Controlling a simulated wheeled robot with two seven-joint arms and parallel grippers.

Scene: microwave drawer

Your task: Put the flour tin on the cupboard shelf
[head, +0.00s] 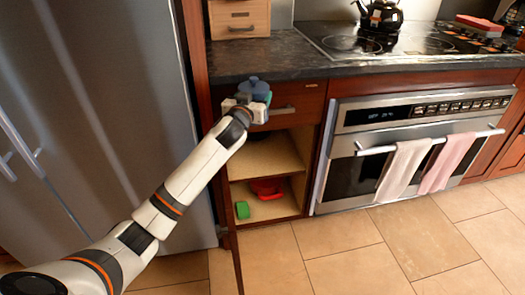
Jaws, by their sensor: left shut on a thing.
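My left gripper (247,108) is shut on a blue tin (254,88), which I take to be the flour tin; no label can be read. It holds the tin in front of the drawer, close to the counter edge. The gripper and wrist hide part of the tin. Below the drawer is the open cupboard, with an upper shelf (278,157) and a lower board (278,208). My arm covers the left part of the upper shelf. My right gripper is not in view.
Something dark, partly hidden, is at the back of the upper shelf. The closed drawer (297,108) is above the opening. The fridge (110,90) stands left, the oven (365,170) right.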

